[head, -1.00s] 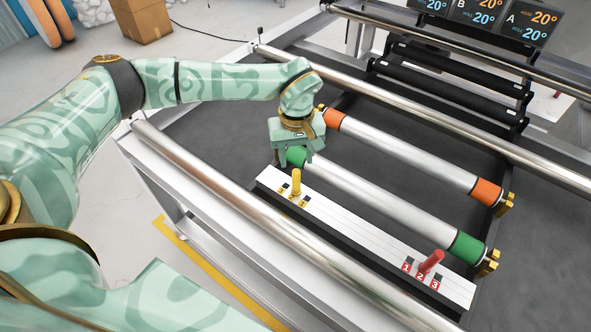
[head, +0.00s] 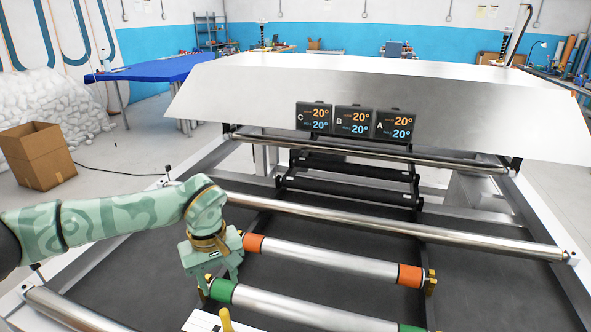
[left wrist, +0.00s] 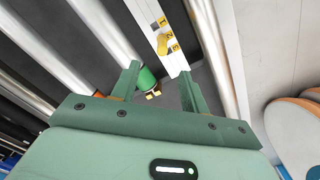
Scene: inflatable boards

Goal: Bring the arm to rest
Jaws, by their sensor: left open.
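My left gripper (head: 221,280) is open and empty, pointing down over the near green-ended roller (head: 285,305) of the machine. In the left wrist view my gripper (left wrist: 160,72) shows its two fingers apart, with the green roller end (left wrist: 147,78) showing between them. A yellow lever (head: 226,318) stands just in front of the gripper, apart from it; it also shows in the left wrist view (left wrist: 163,45) beside printed numbers on a white strip (left wrist: 172,62). My right gripper is not in view.
An orange-ended roller (head: 330,260) lies just behind the gripper. A long steel bar (head: 400,225) crosses behind it. Three displays (head: 354,121) hang from the white hood (head: 400,90). A cardboard box (head: 37,153) stands on open floor at the left.

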